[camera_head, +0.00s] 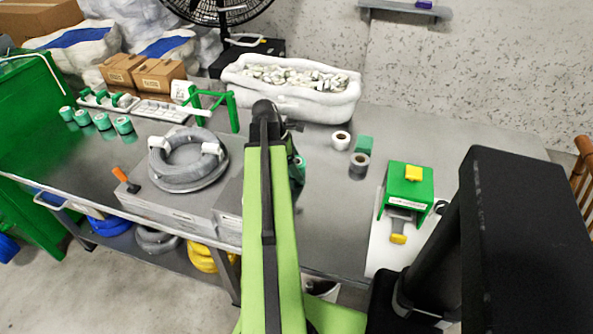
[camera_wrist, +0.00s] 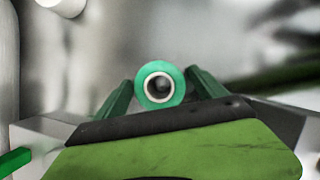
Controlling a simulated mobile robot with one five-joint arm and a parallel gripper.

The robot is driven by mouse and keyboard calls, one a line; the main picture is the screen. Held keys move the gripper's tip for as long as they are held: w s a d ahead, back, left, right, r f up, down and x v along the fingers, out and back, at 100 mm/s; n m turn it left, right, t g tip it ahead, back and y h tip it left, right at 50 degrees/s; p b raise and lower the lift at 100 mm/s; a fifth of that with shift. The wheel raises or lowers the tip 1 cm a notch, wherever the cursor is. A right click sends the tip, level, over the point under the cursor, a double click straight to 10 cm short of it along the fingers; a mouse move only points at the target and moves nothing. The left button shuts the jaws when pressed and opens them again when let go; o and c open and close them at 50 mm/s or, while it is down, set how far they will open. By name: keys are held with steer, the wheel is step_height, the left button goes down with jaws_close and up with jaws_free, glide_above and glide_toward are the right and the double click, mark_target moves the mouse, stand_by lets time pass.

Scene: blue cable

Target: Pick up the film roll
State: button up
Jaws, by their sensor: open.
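A green film roll (camera_wrist: 160,67) with a pale core shows end-on in the wrist view, its dark hole facing the camera. My gripper (camera_wrist: 160,84) is open, with one green finger on each side of the roll. I cannot tell whether the fingers touch it. In the head view, my arm hides most of the gripper and the spot below it; a bit of green (camera_head: 299,167) shows at the arm's right edge, and I cannot tell whether it is roll or finger.
On the grey table (camera_head: 325,225), a white roll (camera_head: 341,140) and a grey roll (camera_head: 359,162) stand right of my arm, near a green dispenser (camera_head: 406,183). A grey cable coil (camera_head: 187,180) lies on a box at left. A white bin (camera_head: 290,101) stands behind.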

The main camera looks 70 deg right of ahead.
steer(key=c, duration=1.6)
steer(key=shift+r, duration=0.1)
steer(key=shift+c, duration=0.2)
step_height(320, 180, up, 10)
steer(key=p, duration=1)
steer(key=w+d+r+n+h+p, duration=0.1)
steer(key=w+d+r+n+p, duration=0.2)
steer(key=w+d, duration=0.2)
steer(key=w+d+r+n+t+p, duration=0.1)
steer(key=w+d+r+n+p, duration=0.2)
steer(key=w+d, duration=0.3)
steer(key=w+r+p, duration=0.1)
steer(key=w, duration=0.4)
steer(key=shift+d+h, duration=0.3)
steer(key=shift+h, duration=0.1)
